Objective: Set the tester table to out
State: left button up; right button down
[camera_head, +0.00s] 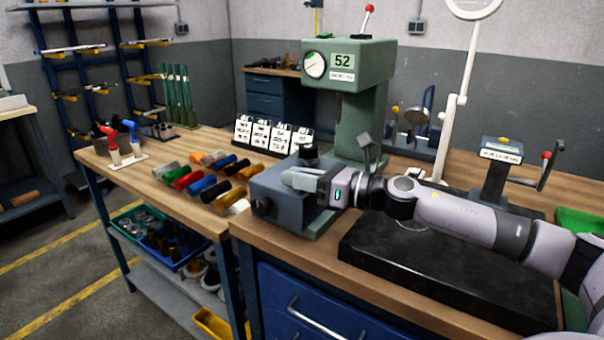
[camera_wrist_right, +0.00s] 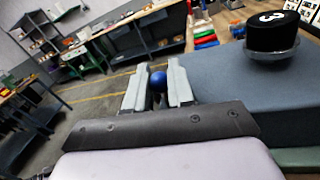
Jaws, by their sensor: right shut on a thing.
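The green tester (camera_head: 362,62) stands on the bench with a round gauge and a display reading 52. At its foot is a grey block-like table (camera_head: 275,187) with a black round piece (camera_head: 308,152) on top. In the right wrist view the block (camera_wrist_right: 255,95) lies to the right, and the black piece (camera_wrist_right: 275,32) bears a white 3. My right gripper (camera_head: 304,179) is at the block's near side. In the wrist view its fingers are shut on a blue ball knob (camera_wrist_right: 158,80). The head view hides this knob. My left gripper is not in view.
A black slab (camera_head: 440,265) lies under my right arm. A small press with a red-knobbed lever (camera_head: 500,152) stands at right.

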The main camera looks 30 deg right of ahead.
jog(key=shift+s+a, duration=0.1)
jog(key=shift+a, duration=0.15)
jog(key=c, duration=1)
grip_release()
jog(key=shift+s+d, duration=0.1)
jog(key=shift+s+d+f+b, duration=0.2)
jog(key=shift+s+d+b, duration=0.25)
jog(key=shift+b, duration=0.25)
jog(key=b+v, duration=0.3)
jog(key=v, duration=0.2)
jog(key=shift+s+r+b, duration=0.15)
jog(key=shift+s+b, duration=0.1)
jog(key=shift+b, duration=0.1)
